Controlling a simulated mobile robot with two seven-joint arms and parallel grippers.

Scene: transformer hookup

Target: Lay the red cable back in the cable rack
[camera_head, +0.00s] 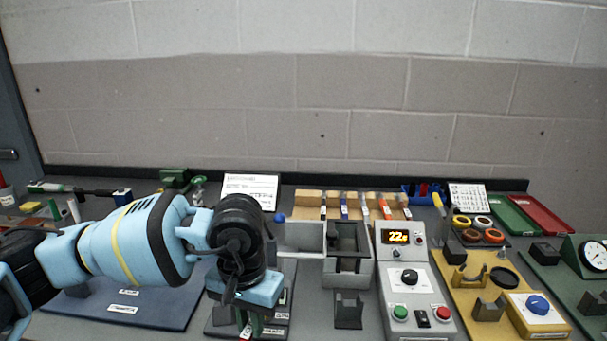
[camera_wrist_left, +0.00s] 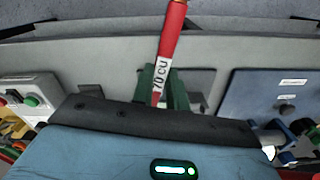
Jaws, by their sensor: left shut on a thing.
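The red cable (camera_wrist_left: 172,35), a red sleeve with a white label reading "70 CU", stands out in the left wrist view, its lower end between dark green parts just beyond the gripper body. My left gripper (camera_head: 246,322) points down at the lower middle of the head view and is shut on the red cable. Its fingertips are mostly hidden by the wrist. A wooden rack (camera_head: 310,197) with several upright items stands at the back of the bench; I cannot tell whether it is the cable rack. My right gripper is not in view.
Right of my left gripper are a grey open box (camera_head: 303,238) and a control box (camera_head: 405,275) with a display reading 22. A blue mat (camera_head: 165,308) lies left. A yellow board (camera_head: 475,262) and red tray (camera_head: 540,215) are at the right.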

